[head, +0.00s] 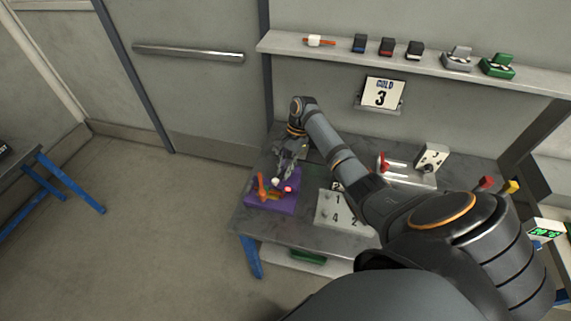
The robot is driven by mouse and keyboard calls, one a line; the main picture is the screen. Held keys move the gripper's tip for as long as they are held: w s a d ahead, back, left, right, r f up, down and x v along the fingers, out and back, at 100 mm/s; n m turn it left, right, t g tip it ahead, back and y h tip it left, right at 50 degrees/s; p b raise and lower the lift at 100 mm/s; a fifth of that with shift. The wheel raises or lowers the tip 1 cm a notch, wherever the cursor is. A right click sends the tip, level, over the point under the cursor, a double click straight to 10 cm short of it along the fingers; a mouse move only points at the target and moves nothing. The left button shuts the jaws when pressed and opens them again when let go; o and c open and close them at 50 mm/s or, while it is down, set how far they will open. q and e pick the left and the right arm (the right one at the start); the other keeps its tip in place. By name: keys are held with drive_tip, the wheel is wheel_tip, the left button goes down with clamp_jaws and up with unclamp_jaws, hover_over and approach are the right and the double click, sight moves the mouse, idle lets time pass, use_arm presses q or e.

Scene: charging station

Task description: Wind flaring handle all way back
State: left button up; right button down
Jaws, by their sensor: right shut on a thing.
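The flaring tool stands on a purple base (272,203) at the left end of the workbench. It has an orange upright part (262,187) and a small red knob (288,189). My right gripper (281,178) reaches down over the tool and is shut on its handle. The fingers hide most of the handle, so its exact angle cannot be told. My left gripper is not in view.
A white numbered board (340,210) lies right of the tool. A red-handled fixture (385,163) and a white box (432,158) stand farther right. A shelf (420,62) with small devices and a sign (382,93) are above.

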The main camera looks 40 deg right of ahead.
drive_tip(key=shift+n, duration=0.6)
drive_tip(key=c, duration=1.3)
unclamp_jaws()
drive_tip(key=v, duration=0.7)
drive_tip(key=shift+w+r, duration=0.2)
drive_tip(key=shift+w, duration=0.05)
drive_tip(key=shift+g, duration=0.3)
